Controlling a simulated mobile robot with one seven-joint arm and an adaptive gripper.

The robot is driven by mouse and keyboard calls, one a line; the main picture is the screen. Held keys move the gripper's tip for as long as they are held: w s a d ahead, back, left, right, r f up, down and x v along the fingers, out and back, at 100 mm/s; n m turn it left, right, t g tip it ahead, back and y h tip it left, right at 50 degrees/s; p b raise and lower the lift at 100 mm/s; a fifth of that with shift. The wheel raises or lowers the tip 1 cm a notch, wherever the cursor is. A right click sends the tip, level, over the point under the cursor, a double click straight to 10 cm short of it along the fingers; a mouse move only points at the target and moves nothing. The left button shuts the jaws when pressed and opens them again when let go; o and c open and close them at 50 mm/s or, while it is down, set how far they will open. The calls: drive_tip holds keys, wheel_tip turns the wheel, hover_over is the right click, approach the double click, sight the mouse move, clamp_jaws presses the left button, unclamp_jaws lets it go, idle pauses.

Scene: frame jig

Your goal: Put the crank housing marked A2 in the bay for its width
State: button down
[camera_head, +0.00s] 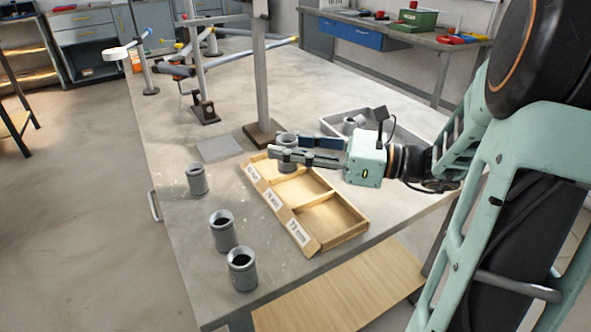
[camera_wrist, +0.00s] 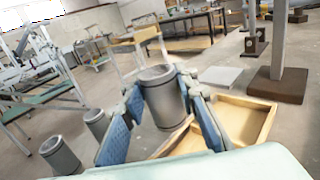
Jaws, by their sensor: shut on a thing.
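My gripper (camera_head: 290,151) is shut on a grey cylindrical crank housing (camera_head: 288,138). The held housing is upright, its open top showing between the blue finger pads in the wrist view (camera_wrist: 166,102). It is over or in the far end of the wooden bay tray (camera_head: 335,239); I cannot tell if it touches the tray floor. The tray has several bays with white labels along its left edge, too small to read surely. The middle and near bays are empty. Three similar housings, a far one (camera_head: 197,179), a middle one (camera_head: 223,231) and a near one (camera_head: 242,270), stand left of the tray. No A2 mark is legible.
A grey bin (camera_head: 333,124) with parts inside stands behind my gripper. A post on a brown base (camera_head: 264,134) rises close behind the tray. A flat grey plate (camera_head: 219,148) lies left of the post. The table between the standing housings and tray is clear.

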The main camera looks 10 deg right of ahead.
drive_tip(key=d+f, duration=0.1)
drive_tip(key=w+d+f+b, duration=0.1)
drive_tip(key=f, duration=0.1)
drive_tip(key=shift+w+d+f, duration=0.1)
drive_tip(key=shift+d+f, duration=0.1)
drive_tip(key=shift+d, duration=0.05)
drive_tip(key=shift+w+d+f+b, duration=0.1)
drive_tip(key=shift+f+b, duration=0.1)
drive_tip(key=shift+f, duration=0.4)
drive_tip(key=shift+s+d+f+b, duration=0.1)
drive_tip(key=shift+f+b, duration=0.15)
drive_tip(key=shift+f, duration=0.35)
drive_tip(key=shift+w+d+f+b, duration=0.1)
drive_tip(key=shift+f+b, duration=0.1)
drive_tip(key=shift+f, duration=0.4)
drive_tip(key=shift+f, duration=0.2)
drive_tip(key=c, duration=1.5)
unclamp_jaws()
drive_tip(key=shift+c, duration=0.2)
drive_tip(key=shift+r, duration=0.1)
drive_tip(key=shift+d+r, duration=0.15)
drive_tip(key=shift+d, duration=0.05)
drive_tip(key=p+v, duration=0.3)
drive_tip(key=v, duration=0.8)
drive_tip(key=shift+s+d, duration=0.25)
